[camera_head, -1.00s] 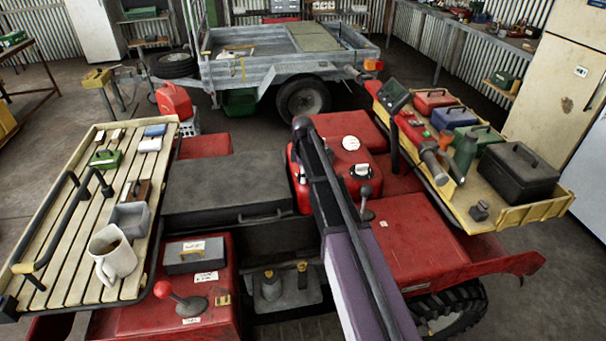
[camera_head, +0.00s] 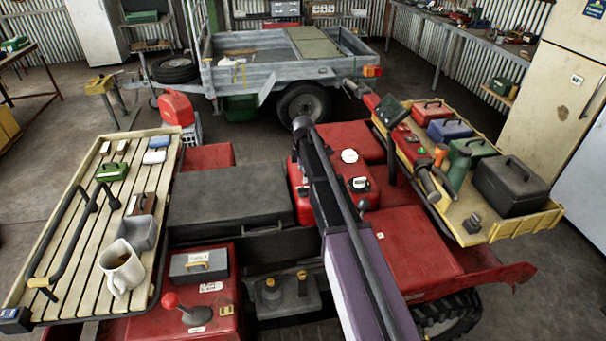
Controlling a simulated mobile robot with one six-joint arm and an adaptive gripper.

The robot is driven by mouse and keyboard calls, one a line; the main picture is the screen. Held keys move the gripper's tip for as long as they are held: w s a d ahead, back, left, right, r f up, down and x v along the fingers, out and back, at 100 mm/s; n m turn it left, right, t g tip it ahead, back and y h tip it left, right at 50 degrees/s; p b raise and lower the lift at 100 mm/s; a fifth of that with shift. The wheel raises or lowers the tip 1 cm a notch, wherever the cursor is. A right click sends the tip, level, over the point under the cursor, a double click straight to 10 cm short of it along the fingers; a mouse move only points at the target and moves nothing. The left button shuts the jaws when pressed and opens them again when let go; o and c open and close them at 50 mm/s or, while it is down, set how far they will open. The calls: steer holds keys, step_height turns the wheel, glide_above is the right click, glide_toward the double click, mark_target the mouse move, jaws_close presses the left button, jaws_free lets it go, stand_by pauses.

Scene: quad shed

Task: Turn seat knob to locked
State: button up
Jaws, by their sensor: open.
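I see no knob clearly marked as the seat knob, and locked or unlocked cannot be read. A wide dark grey padded panel, possibly the seat (camera_head: 225,195), lies across the red vehicle. Front left of it, a red ball-topped lever (camera_head: 170,300) stands on a dark round base beside small labels. White-topped caps (camera_head: 349,156) (camera_head: 360,184) sit on the red tank right of the panel. My arm crosses the centre; my gripper does not show.
A slatted rack (camera_head: 75,235) at left carries a white mug (camera_head: 121,268), a grey bin and small boxes. A yellow-edged tray (camera_head: 500,229) at right holds toolboxes, a green bottle and a flashlight. A grey trailer (camera_head: 260,75) stands behind, with open floor at left.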

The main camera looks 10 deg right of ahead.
mark_target(303, 187)
steer(key=shift+r+p, duration=3.35)
steer(key=shift+r, duration=0.35)
steer(key=s+f+m+b, duration=0.9)
steer(key=s, duration=0.6)
steer(key=s+f+m+b, duration=0.9)
steer(key=s+f+b, duration=0.1)
steer(key=s, duration=0.5)
steer(key=shift+d, duration=0.25)
steer(key=shift+s, duration=0.1)
